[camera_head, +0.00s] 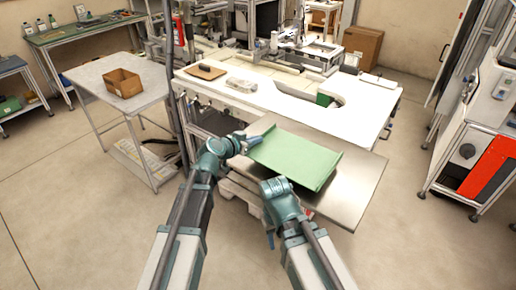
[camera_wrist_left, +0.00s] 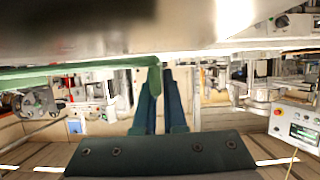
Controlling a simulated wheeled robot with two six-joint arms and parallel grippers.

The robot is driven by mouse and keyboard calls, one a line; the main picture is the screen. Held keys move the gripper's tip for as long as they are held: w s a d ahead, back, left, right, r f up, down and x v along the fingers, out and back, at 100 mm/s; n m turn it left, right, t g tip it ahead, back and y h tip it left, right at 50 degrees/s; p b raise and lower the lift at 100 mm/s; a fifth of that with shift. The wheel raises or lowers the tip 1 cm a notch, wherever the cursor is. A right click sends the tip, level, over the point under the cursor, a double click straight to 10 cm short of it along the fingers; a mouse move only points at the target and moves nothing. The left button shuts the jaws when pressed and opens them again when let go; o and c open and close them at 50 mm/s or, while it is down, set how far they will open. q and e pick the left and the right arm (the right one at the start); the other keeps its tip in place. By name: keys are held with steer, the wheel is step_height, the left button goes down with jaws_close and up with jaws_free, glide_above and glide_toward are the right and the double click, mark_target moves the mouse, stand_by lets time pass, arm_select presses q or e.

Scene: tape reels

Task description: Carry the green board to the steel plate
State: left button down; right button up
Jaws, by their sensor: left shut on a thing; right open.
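The green board (camera_head: 295,158) is a flat, pale-green sheet with raised side edges. It lies over the left part of the steel plate (camera_head: 357,185), which shows bare to the right of the board. I cannot tell whether the board rests on the plate or is just above it. My left gripper (camera_head: 257,138) is shut on the board's left edge. In the left wrist view, the fingers (camera_wrist_left: 162,82) close on the board's green edge (camera_wrist_left: 70,68). My right gripper (camera_head: 270,225) is open by the board's near edge, apart from it; its fingertips are mostly hidden.
The white bench (camera_head: 375,107) behind the plate carries a brown tray (camera_head: 205,71) and machine parts. A grey table (camera_head: 90,77) with a cardboard box (camera_head: 123,83) stands left. A cabinet with a red panel (camera_head: 484,165) stands right. The floor between is clear.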

mark_target(258, 148)
arm_select(q)
steer(key=shift+s+d+f+b, duration=0.1)
steer(key=shift+d+f+b, duration=0.15)
steer(key=shift+f+b, duration=0.75)
steer(key=shift+d+f+b, duration=0.25)
steer(key=shift+f+b, duration=0.7)
steer(key=c, duration=1)
jaws_free()
steer(key=shift+r, duration=0.1)
steer(key=shift+r, duration=0.1)
steer(key=p+v, duration=0.5)
steer(key=v, duration=0.7)
